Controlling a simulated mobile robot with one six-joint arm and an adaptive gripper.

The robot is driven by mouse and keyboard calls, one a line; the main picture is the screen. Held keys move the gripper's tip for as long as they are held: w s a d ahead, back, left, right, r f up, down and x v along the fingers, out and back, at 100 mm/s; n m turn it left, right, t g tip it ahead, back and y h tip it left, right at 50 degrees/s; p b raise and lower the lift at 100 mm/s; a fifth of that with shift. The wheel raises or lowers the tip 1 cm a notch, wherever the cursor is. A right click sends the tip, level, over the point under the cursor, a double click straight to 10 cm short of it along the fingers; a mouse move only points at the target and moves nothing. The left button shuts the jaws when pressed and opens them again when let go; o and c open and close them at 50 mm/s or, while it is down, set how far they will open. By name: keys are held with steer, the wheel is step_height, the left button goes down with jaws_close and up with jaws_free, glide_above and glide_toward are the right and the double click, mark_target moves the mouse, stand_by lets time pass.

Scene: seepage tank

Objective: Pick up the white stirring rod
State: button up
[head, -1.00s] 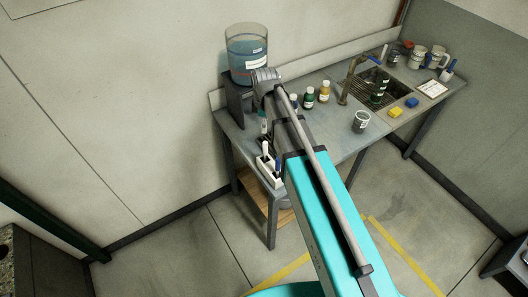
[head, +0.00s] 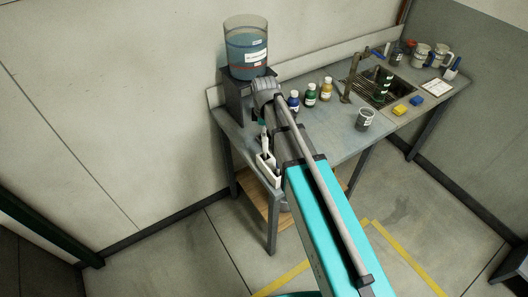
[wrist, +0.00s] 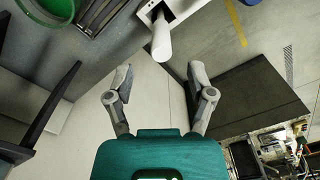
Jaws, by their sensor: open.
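The white stirring rod (wrist: 161,40) stands in a white holder (wrist: 178,12) at the top middle of the wrist view. Its thick white end points toward my gripper (wrist: 160,76). My gripper is open and empty, and the rod's end lies just beyond the gap between the fingertips, with no contact visible. In the head view the rod (head: 265,145) rises from the holder (head: 263,172) at the left end of the bench. My arm hides part of the holder and most of my gripper there.
A tank of bluish liquid (head: 246,55) stands on a dark stand at the bench's back left. Several small bottles (head: 310,95), a grey beaker (head: 364,119), a tap (head: 350,80) and a sink lie to the right. The floor before the bench (head: 235,240) is clear.

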mark_target(265, 151)
steer(key=shift+f+b, duration=0.4)
steer(key=shift+f, duration=0.25)
steer(key=shift+f, duration=0.15)
steer(key=shift+s+f+b, duration=0.15)
steer(key=shift+f+b, duration=2.3)
steer(key=shift+b, duration=0.15)
jaws_close()
